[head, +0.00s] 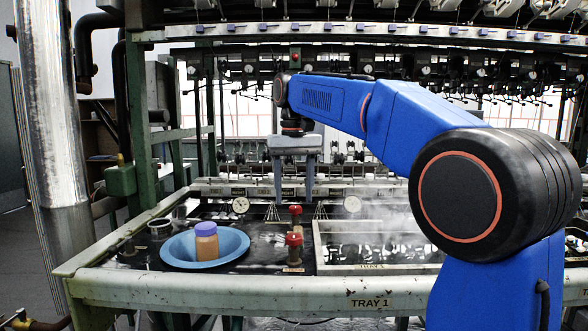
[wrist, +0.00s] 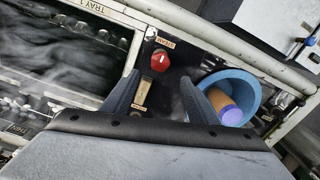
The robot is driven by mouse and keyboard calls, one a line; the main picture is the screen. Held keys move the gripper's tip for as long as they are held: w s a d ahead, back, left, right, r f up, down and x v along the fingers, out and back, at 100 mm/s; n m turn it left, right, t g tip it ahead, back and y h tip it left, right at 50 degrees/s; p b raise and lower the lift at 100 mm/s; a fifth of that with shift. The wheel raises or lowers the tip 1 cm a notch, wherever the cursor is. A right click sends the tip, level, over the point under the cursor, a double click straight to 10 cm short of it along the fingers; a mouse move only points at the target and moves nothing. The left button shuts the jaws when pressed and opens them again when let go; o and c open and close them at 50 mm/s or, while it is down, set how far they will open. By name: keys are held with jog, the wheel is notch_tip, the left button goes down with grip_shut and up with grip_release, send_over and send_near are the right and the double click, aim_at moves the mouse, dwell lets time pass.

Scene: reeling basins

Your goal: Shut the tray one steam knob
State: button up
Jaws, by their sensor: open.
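The red steam knob (head: 295,239) stands on the dark bench top between the blue basin and tray one. In the wrist view, the red knob (wrist: 161,60) has a pale mark on its face and a STEAM label beside it. My gripper (head: 294,201) is open and empty, pointing down above the bench, behind the near red knob. In the wrist view, the knob lies ahead of my open fingers (wrist: 160,85), apart from them. Tray one (head: 385,267) is to the right, its water steaming.
A second red-topped fitting (head: 296,210) stands behind the knob; a brass piece (wrist: 143,97) shows between my fingers. A blue basin (head: 175,262) holds a brown jar with a purple top (head: 206,240). The pale front rail (head: 240,289) runs along the bench. Gauges stand behind.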

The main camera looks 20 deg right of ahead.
notch_tip(320, 180, up, 6)
jog(key=shift+r, duration=0.2)
dwell(0.6)
